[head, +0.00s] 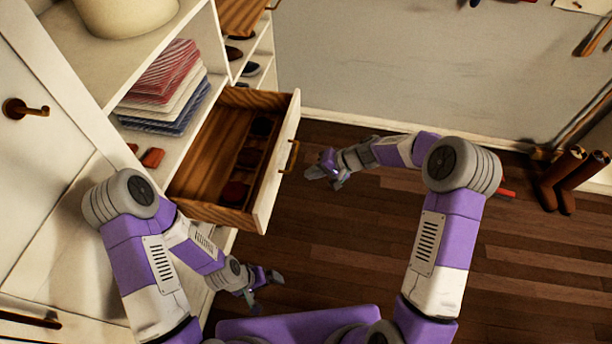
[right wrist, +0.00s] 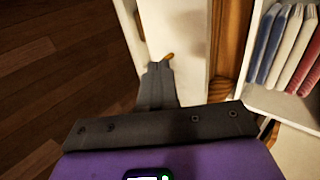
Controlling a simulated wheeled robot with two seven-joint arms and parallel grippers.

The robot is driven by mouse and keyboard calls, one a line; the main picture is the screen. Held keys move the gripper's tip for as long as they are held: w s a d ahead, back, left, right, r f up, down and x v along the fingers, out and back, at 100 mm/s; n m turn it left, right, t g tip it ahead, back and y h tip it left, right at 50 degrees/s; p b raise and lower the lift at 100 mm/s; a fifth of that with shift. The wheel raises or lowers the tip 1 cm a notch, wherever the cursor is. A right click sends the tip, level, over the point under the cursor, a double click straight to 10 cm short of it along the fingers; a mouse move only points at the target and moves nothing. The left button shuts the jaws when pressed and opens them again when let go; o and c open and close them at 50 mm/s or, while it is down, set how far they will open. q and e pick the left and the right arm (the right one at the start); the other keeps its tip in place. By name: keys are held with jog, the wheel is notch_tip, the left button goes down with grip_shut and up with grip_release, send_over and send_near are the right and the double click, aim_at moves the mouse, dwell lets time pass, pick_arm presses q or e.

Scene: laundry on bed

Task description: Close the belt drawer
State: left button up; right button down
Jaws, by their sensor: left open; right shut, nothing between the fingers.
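The belt drawer (head: 205,190) is pulled out of the white cabinet, with a wooden inside and a white front (head: 277,165). Dark rolled items (head: 236,190) lie in compartments along its front side. A brass handle (head: 291,157) is on the front. My right gripper (head: 331,173) is to the right of the handle, apart from it, shut and empty. In the right wrist view the shut fingers (right wrist: 158,80) point toward the white drawer front (right wrist: 175,30), with the handle (right wrist: 168,57) just beyond their tips. My left gripper (head: 266,290) is open and empty, below the drawer near the cabinet.
Folded clothes (head: 165,90) lie on the shelf above the drawer. Another wooden drawer (head: 240,15) is open farther back. Brown boots (head: 560,180) stand by the right wall. The wooden floor (head: 340,230) before the drawer is clear.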

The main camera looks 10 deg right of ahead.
pick_arm(q)
jog(key=shift+f+b, duration=1.35)
jog(key=shift+f, duration=0.1)
pick_arm(e)
jog(key=shift+w+a+r+x, duration=0.1)
jog(key=shift+a+r+x, duration=0.2)
jog(key=shift+x, duration=1.55)
jog(key=shift+w+a+r+x, duration=0.1)
jog(key=shift+a+r+x, duration=0.2)
jog(key=shift+x, duration=1.5)
jog(key=shift+a+r+x, duration=0.25)
jog(key=shift+r+x, duration=0.1)
jog(key=shift+x, duration=1.5)
